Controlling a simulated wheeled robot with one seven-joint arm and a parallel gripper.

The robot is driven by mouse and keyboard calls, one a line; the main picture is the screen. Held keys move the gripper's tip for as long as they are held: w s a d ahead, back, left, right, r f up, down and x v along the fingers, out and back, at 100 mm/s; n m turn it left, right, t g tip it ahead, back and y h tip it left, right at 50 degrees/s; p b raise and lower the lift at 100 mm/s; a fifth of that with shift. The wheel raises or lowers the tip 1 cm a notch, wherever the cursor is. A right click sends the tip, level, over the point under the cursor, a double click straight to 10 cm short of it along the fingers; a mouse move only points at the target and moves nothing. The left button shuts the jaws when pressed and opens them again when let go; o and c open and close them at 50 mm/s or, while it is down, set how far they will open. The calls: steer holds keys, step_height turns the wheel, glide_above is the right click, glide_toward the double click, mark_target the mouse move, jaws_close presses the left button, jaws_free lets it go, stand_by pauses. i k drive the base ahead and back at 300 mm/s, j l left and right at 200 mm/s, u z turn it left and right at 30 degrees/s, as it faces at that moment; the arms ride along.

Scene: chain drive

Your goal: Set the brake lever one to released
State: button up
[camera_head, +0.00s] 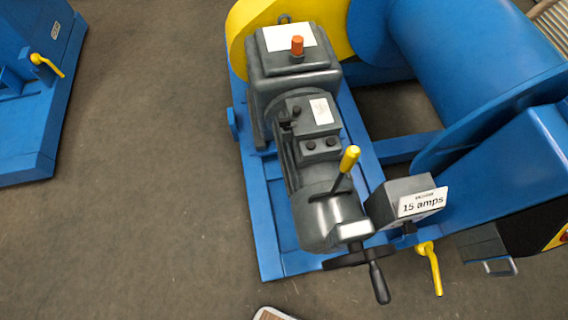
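A grey motor (322,165) stands on a blue frame in the middle of the head view. A lever with a yellow grip (349,159) rises tilted from the motor's near end. A bent yellow handle (431,268) hangs below the grey box at the lower right. Another yellow handle (47,65) sits on the blue machine at the upper left. No label shows which of these is brake lever one. My gripper is not in view.
A black handwheel with a crank handle (377,283) sticks out at the motor's near end. A sign reading "15 amps" (423,202) is on the grey box (399,190). A large blue drum (455,50) is at the upper right. The floor (150,210) at left is clear.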

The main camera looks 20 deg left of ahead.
mark_target(353, 153)
steer(key=u, duration=0.55)
steer(key=i+j+u, duration=0.15)
steer(key=j, duration=0.2)
steer(key=i+j+u, duration=0.2)
steer(key=j, duration=0.15)
steer(key=j+u, duration=0.15)
steer(key=j, duration=0.2)
